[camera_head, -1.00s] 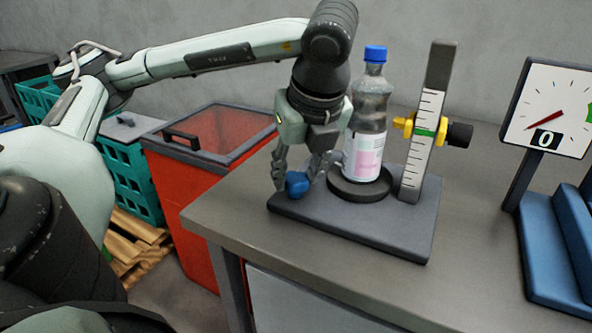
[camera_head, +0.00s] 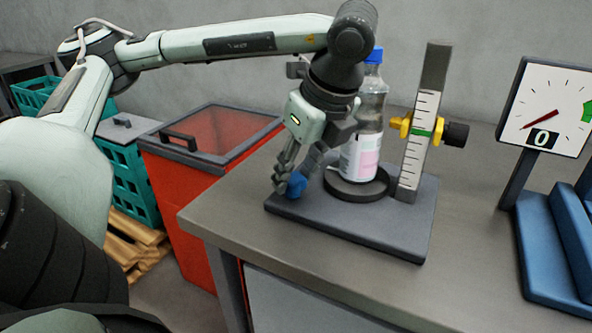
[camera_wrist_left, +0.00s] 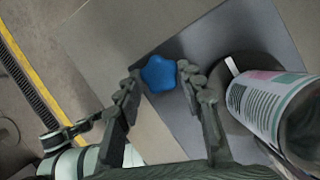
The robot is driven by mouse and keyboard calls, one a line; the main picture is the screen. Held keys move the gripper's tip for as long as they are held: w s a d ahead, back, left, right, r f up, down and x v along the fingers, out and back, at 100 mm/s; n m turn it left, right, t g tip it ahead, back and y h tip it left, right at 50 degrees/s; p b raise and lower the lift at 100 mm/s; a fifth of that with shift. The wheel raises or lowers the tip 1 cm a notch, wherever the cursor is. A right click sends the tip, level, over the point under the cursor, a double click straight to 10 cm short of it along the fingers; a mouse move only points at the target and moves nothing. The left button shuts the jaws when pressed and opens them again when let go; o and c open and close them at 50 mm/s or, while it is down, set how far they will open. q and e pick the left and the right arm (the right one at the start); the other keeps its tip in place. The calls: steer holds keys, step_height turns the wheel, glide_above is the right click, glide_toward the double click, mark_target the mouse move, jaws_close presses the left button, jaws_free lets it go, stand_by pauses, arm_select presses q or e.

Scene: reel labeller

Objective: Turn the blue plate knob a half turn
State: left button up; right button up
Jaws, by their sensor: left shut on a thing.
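The blue plate knob (camera_head: 296,185) sits near the front left corner of the dark grey base plate (camera_head: 390,236). My left gripper (camera_head: 291,182) reaches down over it from above, tilted, with its fingers shut on the knob. In the left wrist view the knob (camera_wrist_left: 159,73) is star-shaped and lies between the two fingertips. A clear bottle (camera_head: 369,115) with a blue cap and a white and pink label stands on the round dark plate (camera_head: 357,190) beside the gripper. My right gripper is not in view.
A ruled upright post (camera_head: 421,130) with a yellow clamp and black knob stands behind the bottle. A dial gauge (camera_head: 549,105) reading 0 and a blue stepped block (camera_head: 560,250) stand at the right. A red bin (camera_head: 180,200) is left of the bench (camera_head: 340,290).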

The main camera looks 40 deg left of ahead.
arm_select(q)
steer(key=o, duration=1.2)
steer(key=shift+c, duration=0.2)
steer(key=v, duration=1.2)
